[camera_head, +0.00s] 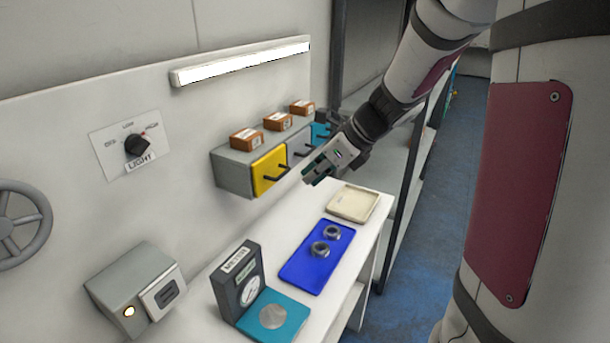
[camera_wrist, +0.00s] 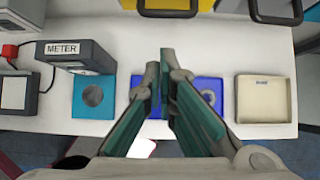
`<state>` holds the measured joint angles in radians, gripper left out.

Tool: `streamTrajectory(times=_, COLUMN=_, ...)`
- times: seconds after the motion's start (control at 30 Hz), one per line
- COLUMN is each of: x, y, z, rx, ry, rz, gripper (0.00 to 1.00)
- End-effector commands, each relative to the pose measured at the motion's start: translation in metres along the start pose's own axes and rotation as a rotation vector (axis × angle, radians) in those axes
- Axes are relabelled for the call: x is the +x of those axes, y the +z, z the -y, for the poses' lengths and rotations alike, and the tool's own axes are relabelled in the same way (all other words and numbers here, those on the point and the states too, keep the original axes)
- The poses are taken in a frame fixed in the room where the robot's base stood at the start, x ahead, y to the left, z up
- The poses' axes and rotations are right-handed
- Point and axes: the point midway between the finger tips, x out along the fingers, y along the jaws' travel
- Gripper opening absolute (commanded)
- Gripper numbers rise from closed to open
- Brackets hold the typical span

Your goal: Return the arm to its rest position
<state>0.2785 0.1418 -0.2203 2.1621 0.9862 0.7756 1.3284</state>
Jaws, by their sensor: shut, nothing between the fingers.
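My gripper (camera_head: 317,174) hangs at the end of my white and dark red arm, above the bench in front of the drawer unit. It is shut and empty. In the wrist view its green-padded fingers (camera_wrist: 164,66) reach forward with their tips together, over the blue mat. The arm comes in from the upper right and bends down to the bench. The fingertips are apart from the drawer handles in the head view.
A grey drawer unit (camera_head: 232,176) with a yellow drawer (camera_head: 268,168) carries several orange boxes. A blue mat (camera_head: 304,272) with two metal rings, a cream tray (camera_head: 353,203) and a meter (camera_head: 238,283) with a teal plate stand on the bench. A dark shelf post (camera_head: 405,180) stands right.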

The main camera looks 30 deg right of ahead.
Motion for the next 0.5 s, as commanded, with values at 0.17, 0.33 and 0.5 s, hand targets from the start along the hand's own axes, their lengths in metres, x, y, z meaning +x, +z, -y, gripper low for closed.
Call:
streamTrajectory(times=0.17, x=-0.044, y=0.003, z=0.001, rx=-0.005, ry=-0.009, rz=0.006, gripper=0.00)
streamTrajectory(times=0.33, x=-0.072, y=0.002, z=0.001, rx=-0.004, ry=-0.007, rz=0.004, gripper=0.00)
streamTrajectory(times=0.5, x=-0.088, y=0.002, z=0.001, rx=-0.004, ry=-0.005, rz=0.003, gripper=0.00)
